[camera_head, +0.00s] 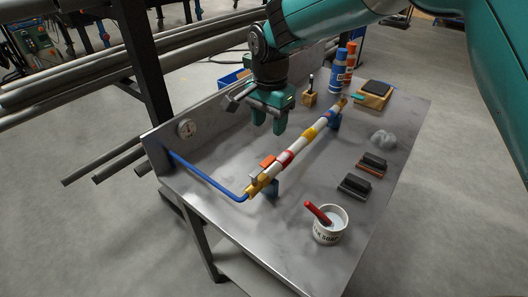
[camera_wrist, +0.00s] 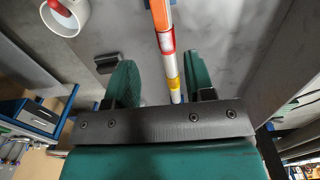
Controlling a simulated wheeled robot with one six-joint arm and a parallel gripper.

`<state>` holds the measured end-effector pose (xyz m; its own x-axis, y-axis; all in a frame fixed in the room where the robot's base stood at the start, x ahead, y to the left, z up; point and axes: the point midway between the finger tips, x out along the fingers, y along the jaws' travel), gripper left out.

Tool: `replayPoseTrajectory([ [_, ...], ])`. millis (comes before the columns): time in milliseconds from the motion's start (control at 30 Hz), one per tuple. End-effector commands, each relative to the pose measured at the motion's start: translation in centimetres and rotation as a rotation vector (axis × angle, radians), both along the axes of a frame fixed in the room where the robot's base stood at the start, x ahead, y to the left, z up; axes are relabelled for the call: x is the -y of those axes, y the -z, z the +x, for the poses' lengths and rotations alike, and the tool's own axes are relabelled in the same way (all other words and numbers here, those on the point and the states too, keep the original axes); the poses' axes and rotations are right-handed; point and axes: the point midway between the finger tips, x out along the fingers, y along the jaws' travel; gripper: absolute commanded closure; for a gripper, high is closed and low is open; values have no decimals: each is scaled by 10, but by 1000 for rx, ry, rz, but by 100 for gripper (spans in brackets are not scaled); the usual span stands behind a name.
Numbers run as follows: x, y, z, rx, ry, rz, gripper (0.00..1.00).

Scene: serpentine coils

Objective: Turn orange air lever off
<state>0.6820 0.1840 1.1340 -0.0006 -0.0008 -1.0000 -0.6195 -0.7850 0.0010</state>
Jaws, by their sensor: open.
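The orange air lever (camera_head: 268,161) sits at the near end of a banded pipe (camera_head: 312,133), beside a yellow fitting (camera_head: 258,186) joined to a blue hose (camera_head: 207,178). My gripper (camera_head: 268,118) is open and empty above the table, behind and to the left of the pipe's middle, apart from the lever. In the wrist view, my gripper's two green fingers (camera_wrist: 160,82) stand apart with the banded pipe (camera_wrist: 167,45) showing between them. An orange part (camera_wrist: 160,14) shows at the top there; I cannot tell whether it is the lever.
A pressure gauge (camera_head: 187,129) is on the table's back panel. A white mug (camera_head: 330,224) with a red-handled tool stands at the front. Brushes (camera_head: 354,187), a clear lump (camera_head: 384,138) and spray cans (camera_head: 338,71) are on the right and far side.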

Motion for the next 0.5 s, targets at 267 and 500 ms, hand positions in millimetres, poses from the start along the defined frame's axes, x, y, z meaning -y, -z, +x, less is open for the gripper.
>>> replayPoseTrajectory([
  [267,-1,62,-1,-5,-4,-3,51],
  [500,-2,97,-1,-1,-5,0,51],
])
